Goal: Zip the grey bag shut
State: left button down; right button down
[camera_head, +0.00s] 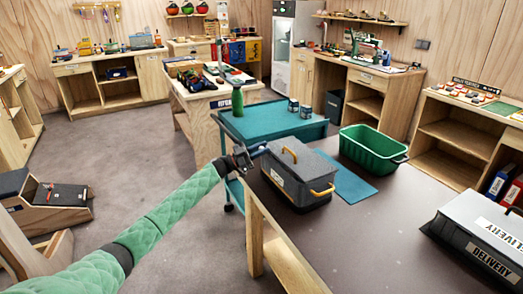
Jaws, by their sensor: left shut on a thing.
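The grey bag (304,168) stands on the dark tabletop in the middle of the view. It is a boxy bag with yellow handles and a pale label on its front. A dark line runs along its top; how far the zip is closed is too small to tell. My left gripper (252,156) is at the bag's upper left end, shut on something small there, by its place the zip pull. The gripper hides the held part. My right gripper is not in view.
A green crate (372,152) stands behind the bag to the right, beside a teal mat (345,182). A grey delivery box (478,238) is at the right edge. A teal cart (270,124) with two cans and a green bottle stands behind. The tabletop's front middle is clear.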

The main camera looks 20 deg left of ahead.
pick_arm(q)
jog(key=c, duration=1.3)
grip_release()
jog(key=shift+a, duration=0.1)
jog(key=shift+s+a+f, duration=0.2)
jog(key=shift+f, duration=0.05)
jog(key=b+v, duration=0.2)
jog(key=v, duration=0.5)
jog(key=shift+r, duration=0.1)
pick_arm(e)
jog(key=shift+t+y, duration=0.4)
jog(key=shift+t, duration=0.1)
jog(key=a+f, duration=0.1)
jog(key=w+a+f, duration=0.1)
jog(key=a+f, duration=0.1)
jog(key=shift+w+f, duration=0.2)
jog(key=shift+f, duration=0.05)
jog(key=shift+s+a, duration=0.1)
